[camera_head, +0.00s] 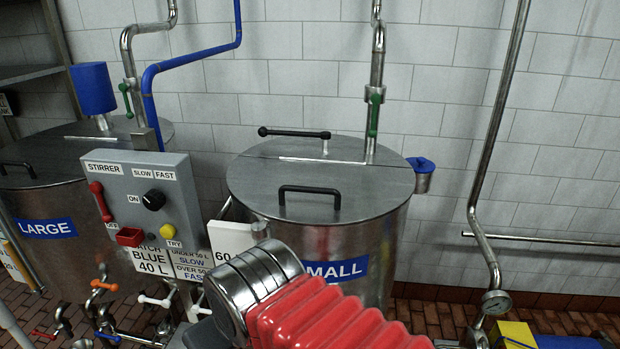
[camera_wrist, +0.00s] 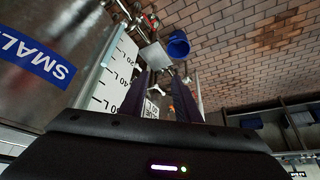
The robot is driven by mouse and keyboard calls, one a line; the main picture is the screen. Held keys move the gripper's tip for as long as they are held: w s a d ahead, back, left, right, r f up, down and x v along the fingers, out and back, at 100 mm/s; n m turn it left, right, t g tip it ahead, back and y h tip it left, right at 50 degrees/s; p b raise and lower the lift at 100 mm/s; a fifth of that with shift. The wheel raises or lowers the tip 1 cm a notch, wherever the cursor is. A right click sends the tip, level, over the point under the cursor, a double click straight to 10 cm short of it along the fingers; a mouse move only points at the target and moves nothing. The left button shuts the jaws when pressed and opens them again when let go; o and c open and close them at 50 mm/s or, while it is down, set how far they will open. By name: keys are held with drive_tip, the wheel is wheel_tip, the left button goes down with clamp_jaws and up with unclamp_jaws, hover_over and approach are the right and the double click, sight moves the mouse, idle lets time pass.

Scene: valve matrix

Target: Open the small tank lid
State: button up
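The small tank (camera_head: 345,235) is a steel drum in the middle of the head view, partly hidden by my red-sleeved arm. Its round lid (camera_head: 350,190) lies flat and closed on top. A black bar handle (camera_head: 309,189) is on the lid's front part, and another black handle (camera_head: 294,133) is near its back edge. In the wrist view my gripper (camera_wrist: 160,80) has two dark fingers apart with nothing seen between them. It points down along the tank's side, next to the white level scale (camera_wrist: 112,75), away from the lid. The tank's blue label (camera_wrist: 36,50) shows at left.
The grey stirrer box (camera_head: 145,195) stands left of the small tank, with the large tank (camera_head: 60,200) behind it. Pipes with a green valve lever (camera_head: 374,115) rise behind the lid. A blue bucket (camera_wrist: 178,44) is on the brick floor. Space above the lid's front is clear.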

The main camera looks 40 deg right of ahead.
drive_tip(key=w+d+r+n+g, duration=0.1)
drive_tip(key=w+d+r+n, duration=0.35)
drive_tip(key=d+r, duration=0.9)
drive_tip(key=n+y, duration=0.1)
drive_tip(key=n, duration=0.3)
approach(306, 187)
drive_tip(key=a+v, duration=0.1)
drive_tip(key=v, duration=0.5)
drive_tip(key=shift+s+d+m, duration=0.25)
drive_tip(key=shift+d, duration=0.3)
drive_tip(key=x, duration=1.3)
drive_tip(key=shift+w+a+f, duration=0.1)
drive_tip(key=shift+w+f, duration=0.2)
drive_tip(key=shift+w, duration=0.05)
drive_tip(key=shift+c, duration=0.5)
